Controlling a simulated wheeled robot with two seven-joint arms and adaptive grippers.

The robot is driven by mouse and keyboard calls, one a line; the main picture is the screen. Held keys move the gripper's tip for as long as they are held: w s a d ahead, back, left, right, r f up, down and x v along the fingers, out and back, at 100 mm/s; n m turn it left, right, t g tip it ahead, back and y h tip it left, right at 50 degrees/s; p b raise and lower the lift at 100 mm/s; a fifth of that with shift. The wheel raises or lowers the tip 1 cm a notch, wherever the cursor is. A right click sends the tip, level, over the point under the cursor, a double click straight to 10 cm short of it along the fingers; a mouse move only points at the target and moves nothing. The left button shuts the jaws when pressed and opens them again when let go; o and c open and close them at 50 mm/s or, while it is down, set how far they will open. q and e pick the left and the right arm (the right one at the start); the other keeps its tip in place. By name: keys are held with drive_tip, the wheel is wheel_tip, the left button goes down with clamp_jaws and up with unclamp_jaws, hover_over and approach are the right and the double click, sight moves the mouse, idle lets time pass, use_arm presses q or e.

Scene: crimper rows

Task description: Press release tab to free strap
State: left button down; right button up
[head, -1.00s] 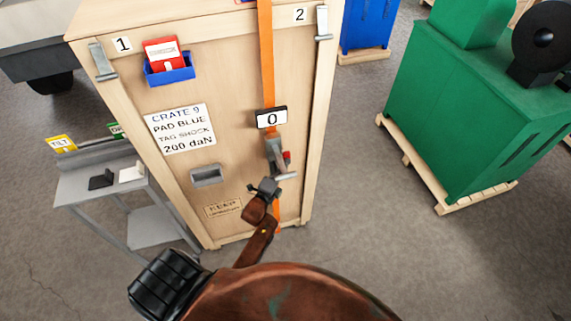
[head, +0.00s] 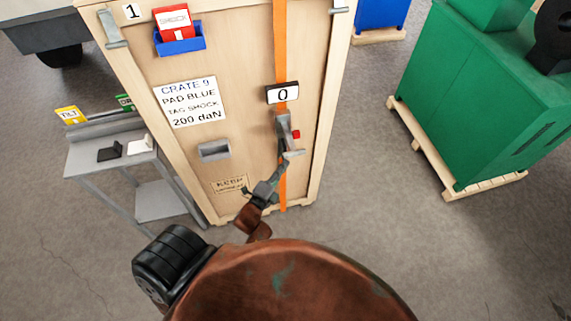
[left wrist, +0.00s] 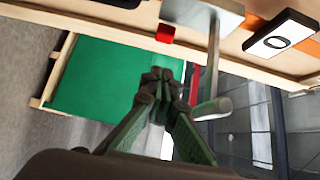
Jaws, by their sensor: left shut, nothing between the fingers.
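An orange strap (head: 281,50) runs down the front of a wooden crate (head: 240,120). A grey ratchet (head: 283,128) sits on it below a display reading 0 (head: 282,93). A red tab (head: 296,134) juts from the ratchet's right side, and a grey handle bar (head: 293,153) is at its lower end. My left gripper (head: 283,168) is shut and empty, just below the handle bar. In the left wrist view its fingertips (left wrist: 164,76) are together, below the red tab (left wrist: 165,33) and left of the handle bar (left wrist: 212,108); contact cannot be told. My right gripper is not in view.
The crate also bears a blue holder (head: 180,42) with a red card, a label (head: 190,101), a recessed grey handle (head: 214,150) and corner latches. A grey side table (head: 90,157) stands left. A green machine (head: 460,100) on a pallet stands right, with clear floor between.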

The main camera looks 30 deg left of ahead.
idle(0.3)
use_arm(q)
drive_tip(key=s+d+f+n+g+b, duration=0.1)
drive_tip(key=s+f+n+g+b, duration=0.2)
drive_tip(key=f, duration=1)
drive_tip(key=s+d+f+n+g+h+b, duration=0.15)
drive_tip(key=s+f, duration=0.35)
drive_tip(key=f, duration=0.9)
drive_tip(key=s+d+f+n+g+y+b, duration=0.1)
drive_tip(key=s+f+n+g+b, duration=0.25)
drive_tip(key=f, duration=0.95)
drive_tip(key=s+f+n+g+b, duration=0.1)
drive_tip(key=s+f+n+g, duration=0.1)
drive_tip(key=s+f, duration=0.6)
drive_tip(key=s+a+f+n+g+b, duration=0.1)
drive_tip(key=s+f+n+g, duration=0.2)
drive_tip(key=s+f, duration=0.5)
drive_tip(key=s+f+n+g+b, duration=0.1)
drive_tip(key=s+f+g, duration=0.3)
drive_tip(key=s, duration=1.4)
wheel_tip(320, 180, down, 5)
drive_tip(key=shift+s+a+r+n+b, duration=0.15)
drive_tip(key=shift+s+n+b, duration=0.25)
drive_tip(key=shift+n, duration=0.5)
